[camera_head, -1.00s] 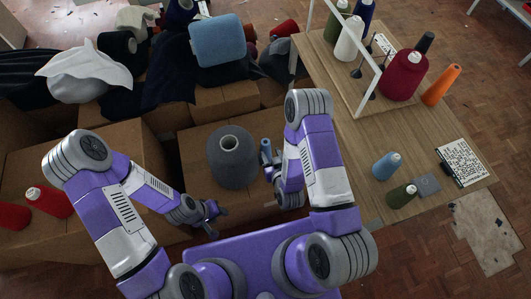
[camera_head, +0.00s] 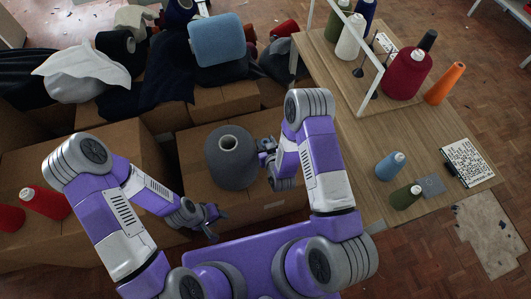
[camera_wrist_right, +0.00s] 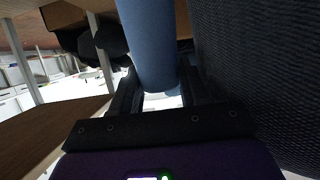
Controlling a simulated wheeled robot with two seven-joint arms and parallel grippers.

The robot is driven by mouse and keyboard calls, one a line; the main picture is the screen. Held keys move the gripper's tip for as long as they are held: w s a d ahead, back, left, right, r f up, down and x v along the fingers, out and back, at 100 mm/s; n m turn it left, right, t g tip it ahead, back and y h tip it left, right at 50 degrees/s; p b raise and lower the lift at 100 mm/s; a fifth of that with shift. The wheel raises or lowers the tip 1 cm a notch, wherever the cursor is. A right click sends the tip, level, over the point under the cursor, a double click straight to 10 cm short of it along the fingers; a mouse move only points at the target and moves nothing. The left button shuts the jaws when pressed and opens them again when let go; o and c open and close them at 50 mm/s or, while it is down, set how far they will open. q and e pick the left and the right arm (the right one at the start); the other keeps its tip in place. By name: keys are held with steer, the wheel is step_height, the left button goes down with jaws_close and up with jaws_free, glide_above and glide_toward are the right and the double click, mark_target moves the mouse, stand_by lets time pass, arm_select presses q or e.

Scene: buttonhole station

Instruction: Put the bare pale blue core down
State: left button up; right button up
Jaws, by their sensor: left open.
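The pale blue core (camera_wrist_right: 150,45) is a smooth bare tube in the right wrist view. It stands between the two dark fingers of my right gripper (camera_wrist_right: 160,92), which is shut on it. In the head view my right gripper (camera_head: 267,157) is just right of the large dark grey cone (camera_head: 231,165), above the cardboard box (camera_head: 205,205). The core is mostly hidden there by the gripper and arm. I cannot tell whether its lower end touches the box. My left gripper (camera_head: 212,217) is open and empty, low and left of the dark cone.
The dark cone's textured side fills the right of the wrist view, close to the core. Boxes with cloth and cones lie at left.

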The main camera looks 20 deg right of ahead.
jaws_close()
steer(key=shift+r, duration=0.1)
